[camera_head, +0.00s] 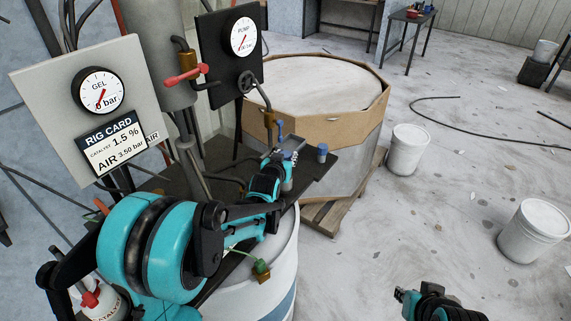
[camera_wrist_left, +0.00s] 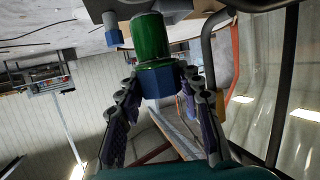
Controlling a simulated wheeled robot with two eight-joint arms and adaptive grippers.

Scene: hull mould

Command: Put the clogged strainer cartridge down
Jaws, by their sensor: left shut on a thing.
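My left gripper (camera_wrist_left: 160,95) is shut on the strainer cartridge, a green cylinder (camera_wrist_left: 150,38) with a blue hexagonal end (camera_wrist_left: 159,80). The fingers grip the blue end from both sides in the left wrist view. In the head view the left gripper (camera_head: 287,160) is over the dark shelf (camera_head: 313,177) below the gauges, and its own parts hide most of the cartridge. I cannot tell whether the cartridge touches anything. My right gripper (camera_head: 408,298) is at the bottom of the head view, over the floor, with its fingers unclear.
A blue capped part (camera_head: 321,153) stands at the shelf's right end. A gel gauge panel (camera_head: 88,100) and a pump gauge panel (camera_head: 232,45) rise behind. A white drum (camera_head: 285,255) stands below. A large octagonal container (camera_head: 345,130) is behind; white buckets (camera_head: 407,150) stand on the floor.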

